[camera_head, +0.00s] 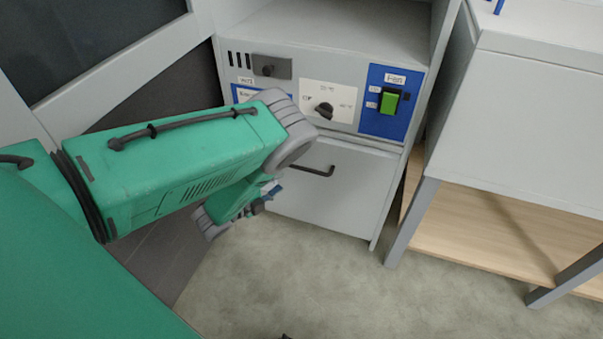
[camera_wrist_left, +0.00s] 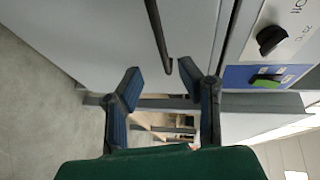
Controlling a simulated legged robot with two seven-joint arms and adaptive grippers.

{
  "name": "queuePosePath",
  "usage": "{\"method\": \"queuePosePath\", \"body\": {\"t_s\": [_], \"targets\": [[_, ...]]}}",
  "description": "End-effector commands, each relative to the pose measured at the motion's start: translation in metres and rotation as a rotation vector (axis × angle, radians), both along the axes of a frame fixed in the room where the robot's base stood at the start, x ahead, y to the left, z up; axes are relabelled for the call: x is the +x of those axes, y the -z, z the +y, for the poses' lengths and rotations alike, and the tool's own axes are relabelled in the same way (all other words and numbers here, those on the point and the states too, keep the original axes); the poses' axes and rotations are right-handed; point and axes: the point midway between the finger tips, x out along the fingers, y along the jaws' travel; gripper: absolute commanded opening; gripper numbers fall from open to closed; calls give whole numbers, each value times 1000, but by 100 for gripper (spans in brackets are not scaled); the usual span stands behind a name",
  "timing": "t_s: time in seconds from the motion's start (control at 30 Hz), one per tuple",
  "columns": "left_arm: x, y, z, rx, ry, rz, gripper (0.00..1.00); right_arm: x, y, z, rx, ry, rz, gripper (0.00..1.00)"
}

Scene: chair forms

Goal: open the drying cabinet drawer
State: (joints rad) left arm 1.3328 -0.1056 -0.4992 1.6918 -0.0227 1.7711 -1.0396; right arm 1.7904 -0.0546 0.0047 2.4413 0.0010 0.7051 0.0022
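The drying cabinet drawer (camera_head: 345,195) is the pale front below the control panel, and it looks shut. Its dark bar handle (camera_head: 318,172) is partly hidden behind my left arm in the head view. My left gripper (camera_head: 262,200) is low in front of the drawer, partly hidden by its own wrist. In the left wrist view my left gripper (camera_wrist_left: 159,72) has its two fingers spread and nothing gripped. The handle (camera_wrist_left: 157,35) runs down from the top, its bent end near the gap between the fingertips, closer to the right one. Contact cannot be told. My right gripper is not in view.
Above the drawer are a dial (camera_head: 324,110) and a green switch (camera_head: 389,102) on a blue panel. A grey table (camera_head: 525,120) with a wooden lower shelf (camera_head: 490,240) stands right of the cabinet. The floor (camera_head: 310,285) before the drawer is clear.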

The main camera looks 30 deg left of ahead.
Motion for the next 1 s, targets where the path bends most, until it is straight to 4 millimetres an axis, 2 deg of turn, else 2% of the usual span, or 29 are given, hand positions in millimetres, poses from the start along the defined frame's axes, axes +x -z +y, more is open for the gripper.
{"method": "queuePosePath", "body": {"t_s": [0.03, 0.2, 0.43, 0.6, 0.93, 1.0], "targets": [[12, 5, -3, -1, 3, -3, 33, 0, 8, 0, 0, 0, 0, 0], [48, 12, -9, 0, 1, -2, 33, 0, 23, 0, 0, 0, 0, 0], [85, 19, -14, -2, 0, -1, 33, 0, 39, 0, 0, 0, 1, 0], [99, 20, -17, -2, -1, 1, 33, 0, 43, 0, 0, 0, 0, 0], [101, 19, -17, -2, -2, 3, 33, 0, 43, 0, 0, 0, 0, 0], [101, 19, -17, -2, -2, 3, 8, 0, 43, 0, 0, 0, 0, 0]]}}
